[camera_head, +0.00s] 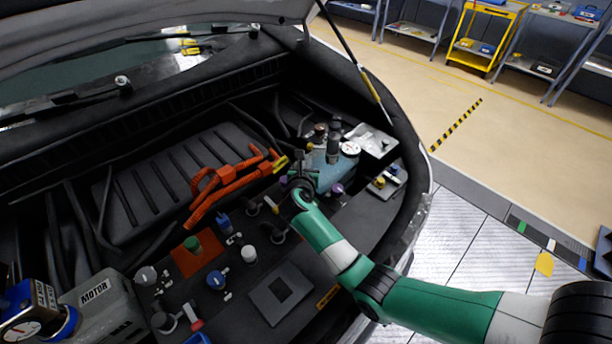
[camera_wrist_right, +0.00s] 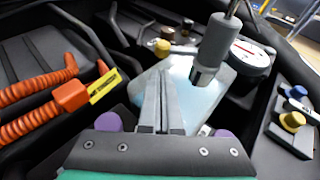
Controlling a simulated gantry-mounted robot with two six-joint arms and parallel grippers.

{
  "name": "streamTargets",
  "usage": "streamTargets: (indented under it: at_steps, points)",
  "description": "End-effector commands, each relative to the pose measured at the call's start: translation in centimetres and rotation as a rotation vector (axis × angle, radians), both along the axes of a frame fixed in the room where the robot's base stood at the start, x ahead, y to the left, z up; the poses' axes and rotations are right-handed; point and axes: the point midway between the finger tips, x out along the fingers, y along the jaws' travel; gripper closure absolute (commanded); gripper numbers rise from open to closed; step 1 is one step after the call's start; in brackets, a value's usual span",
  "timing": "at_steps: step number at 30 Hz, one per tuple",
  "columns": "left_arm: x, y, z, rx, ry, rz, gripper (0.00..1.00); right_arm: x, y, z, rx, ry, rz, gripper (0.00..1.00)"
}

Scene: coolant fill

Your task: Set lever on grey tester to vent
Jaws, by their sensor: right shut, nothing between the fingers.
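The grey tester (camera_head: 334,140) stands upright on the pale blue tank (camera_head: 338,172), with a round white dial (camera_head: 350,148) beside it. In the right wrist view the tester (camera_wrist_right: 212,48) is a grey cylinder, with its dial (camera_wrist_right: 250,56) to the right. A thin metal bar with a yellow knob (camera_wrist_right: 163,47) reaches left from the tester; it looks like the lever. Its setting and any vent mark cannot be read. My right gripper (camera_wrist_right: 158,76) is shut and empty over the tank, in front of the knob and apart from it. My left gripper is out of view.
An orange cable with a yellow-tagged connector (camera_wrist_right: 72,95) lies left of my right gripper. Purple caps (camera_wrist_right: 108,122) show beside the fingers. A small block with yellow and blue knobs (camera_wrist_right: 292,122) sits at right. The raised hood's strut (camera_head: 352,55) rises behind the tester.

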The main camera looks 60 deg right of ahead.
Motion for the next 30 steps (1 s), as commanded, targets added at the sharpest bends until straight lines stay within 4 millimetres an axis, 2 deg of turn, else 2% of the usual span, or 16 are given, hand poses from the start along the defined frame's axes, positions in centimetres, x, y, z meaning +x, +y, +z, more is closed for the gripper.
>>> streamTargets:
  at_steps: [1,7,19,30]
  points:
    - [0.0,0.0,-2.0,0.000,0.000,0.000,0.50,0.3,-1.0,-1.3,-0.001,-0.002,-0.004,1.00]
    - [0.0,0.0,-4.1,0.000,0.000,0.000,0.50,1.2,-3.0,-1.6,-0.001,0.000,0.000,1.00]
    - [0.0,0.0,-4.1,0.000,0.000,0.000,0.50,1.4,-3.5,-1.3,0.000,0.001,0.001,1.00]
    - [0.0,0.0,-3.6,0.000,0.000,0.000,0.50,1.7,-2.9,-1.0,0.017,-0.044,0.002,1.00]
